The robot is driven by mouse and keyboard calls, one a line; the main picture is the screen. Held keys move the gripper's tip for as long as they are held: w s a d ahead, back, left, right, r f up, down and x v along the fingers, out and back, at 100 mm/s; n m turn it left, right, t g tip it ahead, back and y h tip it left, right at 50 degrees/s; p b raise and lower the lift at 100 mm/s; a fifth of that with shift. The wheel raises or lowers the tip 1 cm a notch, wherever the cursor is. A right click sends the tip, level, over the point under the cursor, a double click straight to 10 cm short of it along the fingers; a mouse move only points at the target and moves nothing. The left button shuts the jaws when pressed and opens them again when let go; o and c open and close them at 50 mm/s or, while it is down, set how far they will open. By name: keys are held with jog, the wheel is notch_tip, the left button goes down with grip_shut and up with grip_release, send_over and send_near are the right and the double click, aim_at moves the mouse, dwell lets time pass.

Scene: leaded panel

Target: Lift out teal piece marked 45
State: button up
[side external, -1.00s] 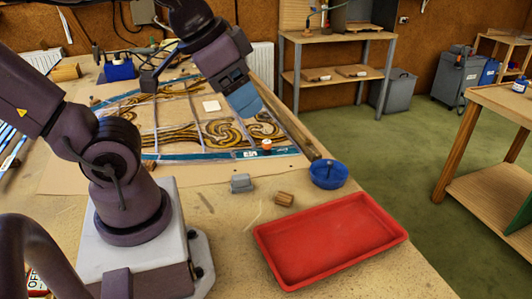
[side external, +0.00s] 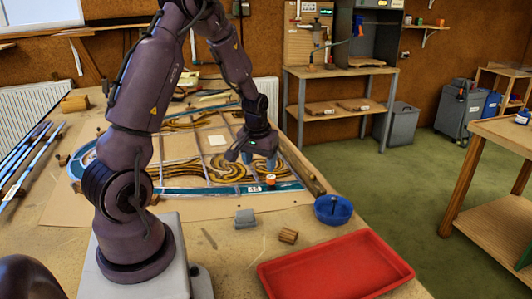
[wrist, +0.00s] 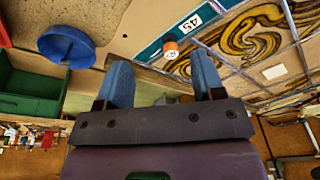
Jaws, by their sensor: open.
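The teal piece marked 45 (wrist: 184,29) is a flat strip on the panel's border, with a white 45 label, in the wrist view. In the side view the teal strip (side external: 235,189) runs along the panel's near edge. A small orange and white round item (wrist: 171,49) sits at its end; it also shows in the side view (side external: 270,180). My gripper (wrist: 164,82) is open and empty, its two blue fingers apart. In the side view my gripper (side external: 259,161) hangs above the panel's near right part, close to the orange item. Its exact height is hard to tell.
The leaded panel (side external: 190,172) has amber swirls and a white square (side external: 217,140). A wooden rail (side external: 303,172) borders it on the right. In front stand a grey block (side external: 245,218), a wooden block (side external: 288,236), a blue bowl (side external: 333,209) and an empty red tray (side external: 335,268).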

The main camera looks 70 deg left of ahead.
aim_at(271, 177)
jog(key=shift+n+t+y, duration=0.5)
jog(key=shift+t+y, duration=0.3)
jog(key=w+a+f, duration=0.2)
jog(key=a+f, duration=0.1)
jog(key=f, duration=0.1)
jog(key=w+a+f, duration=0.2)
jog(key=f, duration=0.2)
jog(key=w+a+f, duration=0.2)
jog(key=a+f, duration=0.1)
jog(key=f, duration=0.1)
jog(key=shift+w+a+f, duration=0.25)
jog(key=shift+a+f, duration=0.05)
jog(key=c, duration=1.1)
jog(key=o, duration=0.3)
jog(key=shift+c, duration=0.6)
jog(key=shift+d, duration=3.1)
